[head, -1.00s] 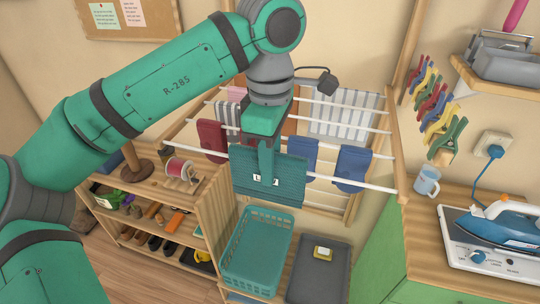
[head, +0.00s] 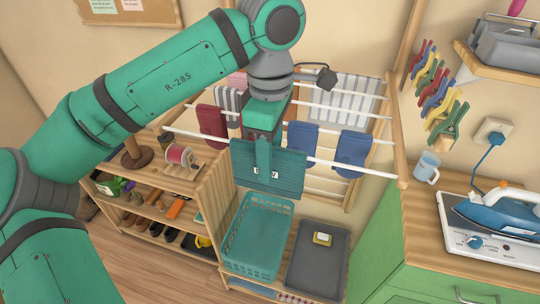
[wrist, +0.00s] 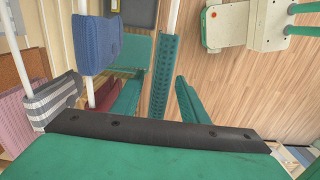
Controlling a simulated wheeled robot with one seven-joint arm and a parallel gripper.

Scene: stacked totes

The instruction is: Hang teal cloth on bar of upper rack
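The teal cloth (head: 285,180) hangs folded over the front white bar (head: 345,169) of the upper rack. In the wrist view the cloth (wrist: 162,80) shows as a narrow ribbed strip in line with the bar (wrist: 173,15). My gripper (head: 263,178) points down at the cloth, with one finger in front of its near side. In the wrist view the fingers of my gripper (wrist: 158,100) stand apart on either side of the strip, with gaps visible. The lower far side of the cloth is hidden.
A maroon cloth (head: 213,127), blue cloths (head: 352,153) and striped cloths hang on the rack beside and behind. A teal basket (head: 257,232) and a grey tray (head: 318,255) stand below. A counter with an iron (head: 500,214) is at the right.

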